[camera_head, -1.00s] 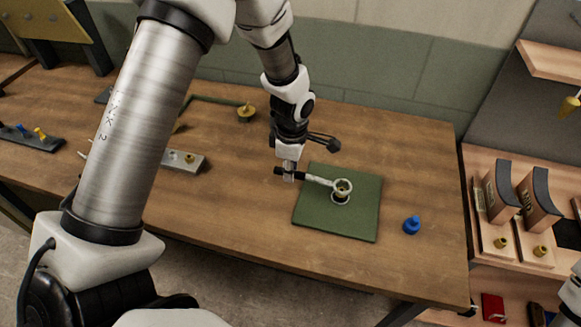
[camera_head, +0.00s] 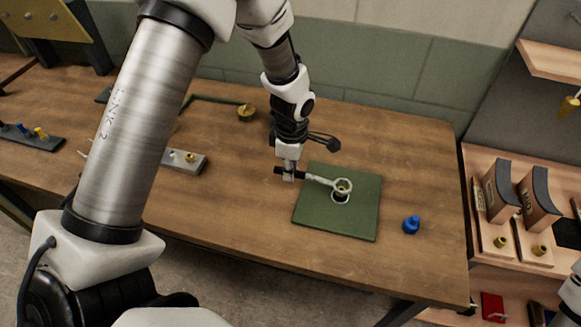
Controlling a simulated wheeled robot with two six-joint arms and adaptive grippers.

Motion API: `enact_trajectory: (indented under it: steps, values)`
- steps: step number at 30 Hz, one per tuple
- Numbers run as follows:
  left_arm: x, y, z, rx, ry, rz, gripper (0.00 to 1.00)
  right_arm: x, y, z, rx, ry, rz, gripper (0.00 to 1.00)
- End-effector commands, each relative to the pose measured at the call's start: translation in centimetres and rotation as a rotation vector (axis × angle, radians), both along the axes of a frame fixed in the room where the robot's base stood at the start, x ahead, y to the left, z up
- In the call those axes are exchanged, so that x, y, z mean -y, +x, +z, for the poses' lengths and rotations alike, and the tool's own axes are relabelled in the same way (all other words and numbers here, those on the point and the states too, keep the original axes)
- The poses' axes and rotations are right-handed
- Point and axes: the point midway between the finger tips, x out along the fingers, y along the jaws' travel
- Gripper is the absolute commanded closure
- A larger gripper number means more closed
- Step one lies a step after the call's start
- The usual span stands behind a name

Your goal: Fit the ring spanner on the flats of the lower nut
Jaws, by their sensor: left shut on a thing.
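My left gripper (camera_head: 289,174) is shut on the dark handle of the ring spanner (camera_head: 318,180), above the left edge of the green mat (camera_head: 364,217). The spanner's pale shaft points right and ends in a ring over a small brass-coloured nut (camera_head: 342,188) on the mat. A pale round rim shows just below it. From this angle I cannot tell whether the ring sits around the nut's flats or hovers above them. My right gripper is not in view.
A blue knobbed piece (camera_head: 411,225) stands right of the mat. A grey block with small fittings (camera_head: 184,161) lies to the left, and a brass piece (camera_head: 246,113) stands behind. A shelf unit (camera_head: 510,230) adjoins the table's right side. The front right tabletop is clear.

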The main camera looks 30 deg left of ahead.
Motion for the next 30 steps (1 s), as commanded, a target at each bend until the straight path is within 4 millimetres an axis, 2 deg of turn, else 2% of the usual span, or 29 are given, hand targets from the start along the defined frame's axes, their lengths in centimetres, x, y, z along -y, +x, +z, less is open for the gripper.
enact_trajectory:
  steps: [30]
  values:
    - [0.0, 0.0, -2.0, 0.000, 0.000, 0.000, 1.00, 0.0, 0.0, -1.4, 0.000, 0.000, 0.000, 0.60]
